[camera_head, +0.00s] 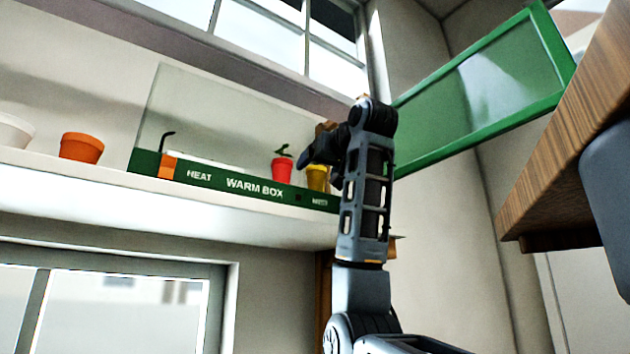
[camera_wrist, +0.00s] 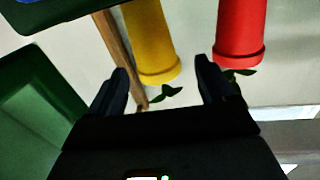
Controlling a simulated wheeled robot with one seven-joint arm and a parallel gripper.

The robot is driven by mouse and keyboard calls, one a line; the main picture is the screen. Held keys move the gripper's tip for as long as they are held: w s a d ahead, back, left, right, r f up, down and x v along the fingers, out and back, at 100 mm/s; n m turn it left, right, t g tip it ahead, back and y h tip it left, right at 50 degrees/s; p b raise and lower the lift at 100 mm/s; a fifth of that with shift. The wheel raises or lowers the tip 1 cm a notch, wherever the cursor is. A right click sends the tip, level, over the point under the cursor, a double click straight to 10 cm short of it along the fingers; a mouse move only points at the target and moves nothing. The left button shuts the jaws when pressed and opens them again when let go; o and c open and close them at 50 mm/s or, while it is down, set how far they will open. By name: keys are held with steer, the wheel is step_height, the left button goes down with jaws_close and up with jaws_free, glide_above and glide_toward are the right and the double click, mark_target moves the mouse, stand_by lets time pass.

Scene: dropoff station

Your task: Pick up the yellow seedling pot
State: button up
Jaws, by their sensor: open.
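The yellow seedling pot (camera_head: 317,178) stands in the warm box (camera_head: 230,183), near its right end and partly hidden by my arm in the head view. In the wrist view the yellow pot (camera_wrist: 152,42) appears upside down, with a small green seedling at its rim. My gripper (camera_wrist: 162,64) is open, its two black fingers apart with the pot's rim ahead of and between the tips. Nothing is held. In the head view my gripper (camera_head: 308,156) is just above the pot; contact cannot be told.
A red pot (camera_head: 282,169) with a seedling stands left of the yellow one; it is close to one finger in the wrist view (camera_wrist: 240,32). A green-framed panel (camera_head: 480,90) stands raised at right. A wooden strip (camera_wrist: 112,42) runs beside the yellow pot. An orange pot (camera_head: 82,148) sits farther left.

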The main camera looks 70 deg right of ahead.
mark_target(313, 175)
steer(key=shift+f+p+x, duration=0.2)
steer(key=shift+p+x, duration=0.65)
steer(key=shift+x, duration=1.45)
steer(key=c, duration=1.2)
